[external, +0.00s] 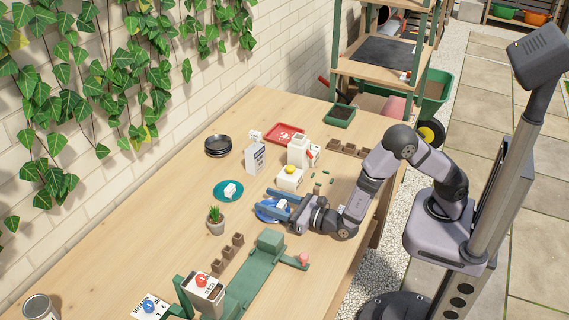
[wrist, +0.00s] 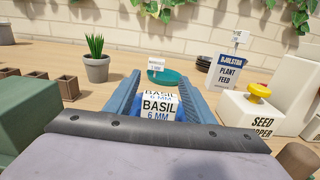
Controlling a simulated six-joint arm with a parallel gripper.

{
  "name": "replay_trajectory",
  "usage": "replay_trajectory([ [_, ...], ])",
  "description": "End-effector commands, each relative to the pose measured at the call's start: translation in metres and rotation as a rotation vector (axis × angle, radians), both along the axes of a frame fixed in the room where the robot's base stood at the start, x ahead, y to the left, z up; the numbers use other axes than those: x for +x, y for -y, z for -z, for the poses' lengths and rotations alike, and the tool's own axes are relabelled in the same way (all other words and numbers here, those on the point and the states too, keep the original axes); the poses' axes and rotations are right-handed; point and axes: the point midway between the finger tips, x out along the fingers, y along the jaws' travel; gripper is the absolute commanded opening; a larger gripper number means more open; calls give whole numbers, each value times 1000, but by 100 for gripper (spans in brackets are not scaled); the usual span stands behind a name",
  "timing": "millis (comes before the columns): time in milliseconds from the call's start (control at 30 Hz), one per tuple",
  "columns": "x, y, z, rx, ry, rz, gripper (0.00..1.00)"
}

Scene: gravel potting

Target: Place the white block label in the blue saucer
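The white block label (wrist: 159,107) reads BASIL 6 MM in the wrist view. It sits between my gripper's two fingers, with blue surface around its lower part. In the external view the white block (external: 281,204) shows small between the fingers, over the blue saucer (external: 262,214). My gripper (external: 274,203) reaches low across this saucer, fingers spread on either side of the block. In the wrist view my gripper (wrist: 160,82) looks open, with slim gaps beside the block. The block's underside and most of the saucer are hidden.
A teal saucer (external: 218,194) holding another white label stands just beyond. A potted succulent (external: 215,221) is to the left. A seed box with a yellow knob (external: 290,179) and a plant feed carton (external: 255,157) stand nearby.

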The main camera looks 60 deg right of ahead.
Motion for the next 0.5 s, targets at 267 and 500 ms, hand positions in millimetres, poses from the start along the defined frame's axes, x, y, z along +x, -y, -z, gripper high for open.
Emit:
replay_trajectory([
  [267,0,0,-3,0,0,0,49],
  [500,-21,-1,-2,0,-1,-3,49],
])
